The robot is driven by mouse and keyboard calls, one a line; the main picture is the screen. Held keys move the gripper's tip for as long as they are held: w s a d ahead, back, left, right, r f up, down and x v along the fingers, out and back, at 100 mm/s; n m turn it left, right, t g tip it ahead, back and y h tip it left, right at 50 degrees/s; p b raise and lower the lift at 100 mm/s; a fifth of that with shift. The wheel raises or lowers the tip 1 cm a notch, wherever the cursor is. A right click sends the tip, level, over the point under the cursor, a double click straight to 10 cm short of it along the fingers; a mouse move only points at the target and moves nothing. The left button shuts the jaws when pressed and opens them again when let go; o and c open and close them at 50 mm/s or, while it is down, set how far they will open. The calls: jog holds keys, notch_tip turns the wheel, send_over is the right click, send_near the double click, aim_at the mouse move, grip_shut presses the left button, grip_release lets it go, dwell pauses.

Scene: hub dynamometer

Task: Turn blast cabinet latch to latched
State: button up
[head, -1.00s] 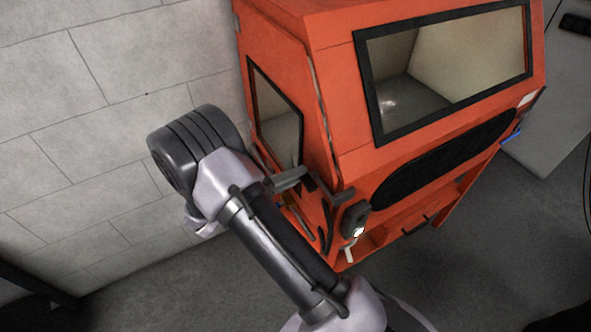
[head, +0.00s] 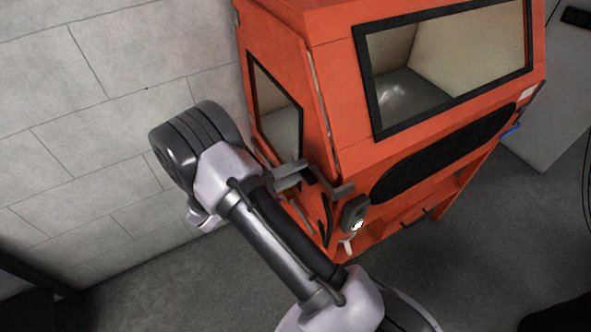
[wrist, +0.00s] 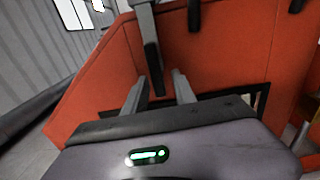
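The orange blast cabinet (head: 320,60) stands against the wall, its side door with a dark-framed window facing my arm. My gripper (head: 292,176) is at this side door, partly covered by my own wrist. In the wrist view, the two grey fingers of my gripper (wrist: 158,88) are apart. The latch, a grey bar with a dark handle (wrist: 154,68), comes down from the top of the view. The handle's lower end lies between the fingertips, with a gap visible on both sides. In the head view the latch (head: 342,189) shows at the door's front edge.
A dark box with a bright spot (head: 354,214) is on the cabinet's front corner, close to my forearm. A pale block wall (head: 80,130) stands behind my arm. The grey floor (head: 460,270) in front of the cabinet is clear.

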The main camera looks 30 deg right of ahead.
jog(key=shift+r, duration=0.1)
dwell(0.3)
jog(key=a+p, duration=0.1)
jog(key=a, duration=1.6)
jog(key=shift+s+a+p, duration=0.25)
jog(key=shift+p, duration=0.1)
